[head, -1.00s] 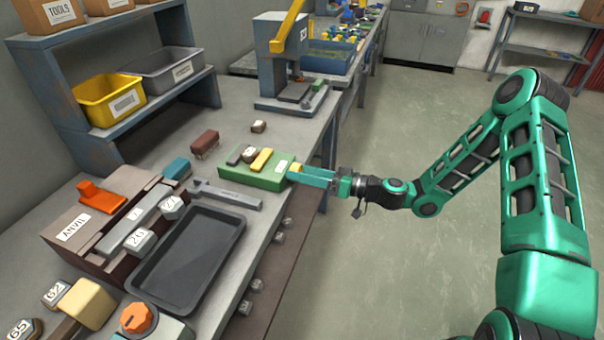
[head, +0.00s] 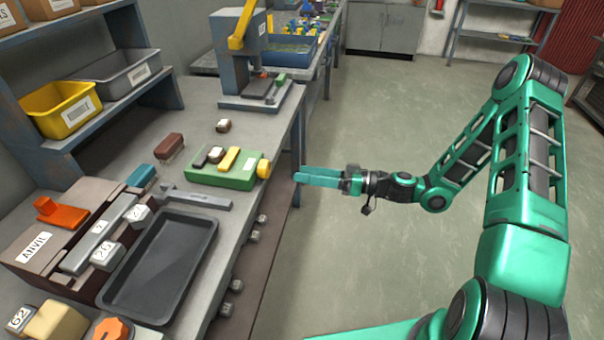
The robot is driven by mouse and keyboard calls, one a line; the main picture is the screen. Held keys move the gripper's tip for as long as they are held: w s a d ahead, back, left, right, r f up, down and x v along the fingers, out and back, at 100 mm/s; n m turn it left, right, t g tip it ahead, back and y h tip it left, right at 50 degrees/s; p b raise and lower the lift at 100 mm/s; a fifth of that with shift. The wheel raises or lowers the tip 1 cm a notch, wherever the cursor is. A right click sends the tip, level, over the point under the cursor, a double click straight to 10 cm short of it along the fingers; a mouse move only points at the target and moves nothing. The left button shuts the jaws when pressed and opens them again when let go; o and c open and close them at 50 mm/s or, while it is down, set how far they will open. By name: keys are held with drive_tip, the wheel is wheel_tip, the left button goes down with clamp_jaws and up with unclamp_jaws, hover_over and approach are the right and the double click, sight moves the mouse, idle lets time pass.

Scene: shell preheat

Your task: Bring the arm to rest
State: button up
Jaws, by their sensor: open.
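My gripper (head: 298,175) is at the end of my green arm, in the middle of the head view. Its teal fingers point left toward the workbench (head: 245,215) and are open, with nothing seen between them. The fingertips are close to the bench's right edge, just right of a green box (head: 205,177) with a yellow knob (head: 264,169) on its end. A small gap shows between the knob and the fingertips. My arm reaches from the lower right, bent at a high elbow, over the floor.
The bench also holds a dark tray (head: 160,268), an anvil block (head: 30,252), a grey wrench-like bar (head: 200,199) and a press (head: 238,60). Yellow (head: 60,105) and grey (head: 115,72) bins sit on a shelf at left. The floor (head: 390,260) is open.

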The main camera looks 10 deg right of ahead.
drive_tip(key=shift+s, duration=0.1)
idle(0.3)
drive_tip(key=s+d+m+g+h, duration=0.2)
drive_tip(key=s+d+g+h, duration=0.4)
drive_tip(key=s+d+h, duration=0.7)
drive_tip(key=s+d+r+m+h, duration=0.2)
drive_tip(key=s+d+r+m, duration=0.4)
drive_tip(key=s, duration=0.4)
drive_tip(key=s+d+r+m+h, duration=0.1)
drive_tip(key=s+d+r+m, duration=0.5)
drive_tip(key=s+d+r, duration=0.2)
drive_tip(key=shift+s+d+m+h, duration=0.4)
drive_tip(key=shift+s+d, duration=0.45)
drive_tip(key=shift+d, duration=0.4)
